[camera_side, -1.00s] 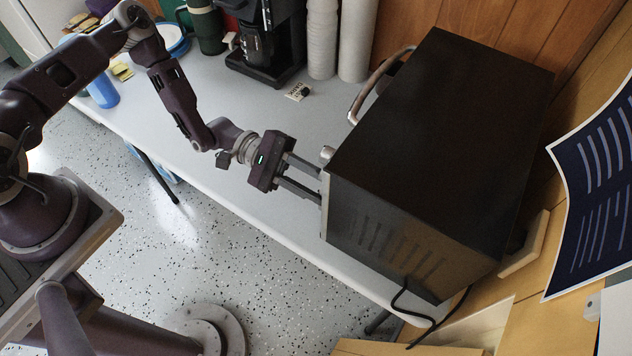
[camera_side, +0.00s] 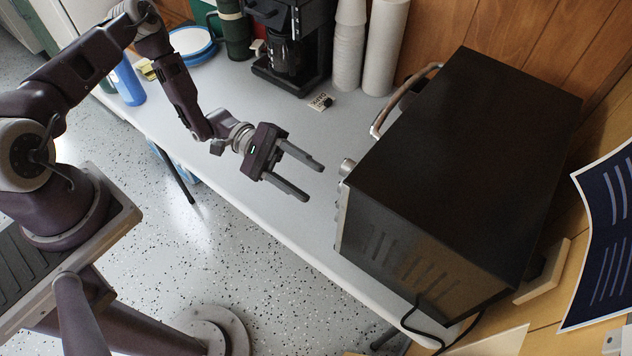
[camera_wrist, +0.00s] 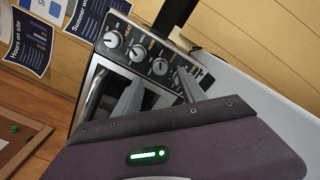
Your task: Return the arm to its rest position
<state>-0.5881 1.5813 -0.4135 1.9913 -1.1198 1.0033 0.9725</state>
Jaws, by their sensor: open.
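My gripper (camera_side: 315,180) is open and empty in the side view. It is over the grey table (camera_side: 240,195), a little left of the front of a dark toaster oven (camera_side: 465,165), with a clear gap to it. My arm reaches in from the left, bent at the elbow. In the wrist view my gripper's fingers (camera_wrist: 163,95) point at the oven front (camera_wrist: 140,60), where several knobs (camera_wrist: 137,52) show beside a metal handle (camera_wrist: 95,95). What is inside the oven is hidden.
A blue cup (camera_side: 127,82) and plates (camera_side: 192,43) are at the left. A wood wall (camera_side: 500,30) closes the back.

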